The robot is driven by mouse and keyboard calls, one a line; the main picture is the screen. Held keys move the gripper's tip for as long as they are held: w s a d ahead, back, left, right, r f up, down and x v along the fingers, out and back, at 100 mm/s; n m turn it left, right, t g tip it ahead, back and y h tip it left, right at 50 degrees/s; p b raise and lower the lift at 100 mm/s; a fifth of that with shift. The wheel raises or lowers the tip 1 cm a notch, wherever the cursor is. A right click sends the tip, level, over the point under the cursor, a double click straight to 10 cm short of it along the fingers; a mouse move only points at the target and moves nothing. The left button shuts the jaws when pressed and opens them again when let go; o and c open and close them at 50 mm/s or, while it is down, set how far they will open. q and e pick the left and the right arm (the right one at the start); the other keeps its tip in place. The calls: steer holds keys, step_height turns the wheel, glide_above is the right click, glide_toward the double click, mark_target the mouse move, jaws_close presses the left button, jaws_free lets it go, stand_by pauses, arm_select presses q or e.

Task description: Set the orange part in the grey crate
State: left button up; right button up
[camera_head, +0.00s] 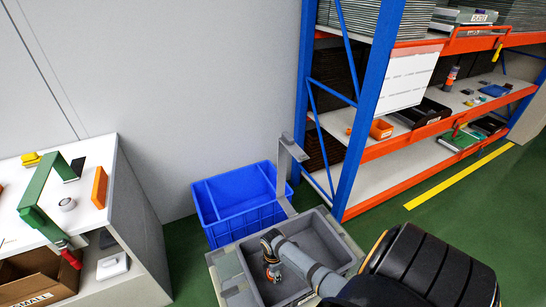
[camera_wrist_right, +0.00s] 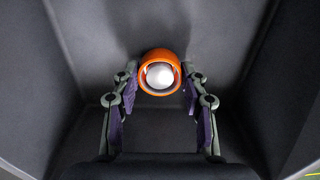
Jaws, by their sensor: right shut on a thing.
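The orange part (camera_wrist_right: 160,56) is a round orange ring with a silver dome in it, seen between my right fingertips in the right wrist view. My right gripper (camera_wrist_right: 160,82) is shut on it, with a finger at each side. In the head view my right gripper (camera_head: 271,262) reaches down inside the grey crate (camera_head: 328,238), near its left part. The grey crate's walls also surround the part in the right wrist view (camera_wrist_right: 240,45). Whether the part touches the crate floor I cannot tell. My left gripper is out of view.
A blue crate (camera_head: 232,205) stands behind the grey one, and a grey upright bracket (camera_head: 286,165) rises beside it. A blue and orange shelf rack (camera_head: 366,100) stands at right. A white workbench (camera_head: 90,215) with several parts is at left.

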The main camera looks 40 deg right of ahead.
steer(key=shift+f+b, duration=0.45)
steer(key=shift+f, duration=0.25)
steer(key=o, duration=1.5)
steer(key=shift+c, duration=0.2)
step_height(320, 180, up, 12)
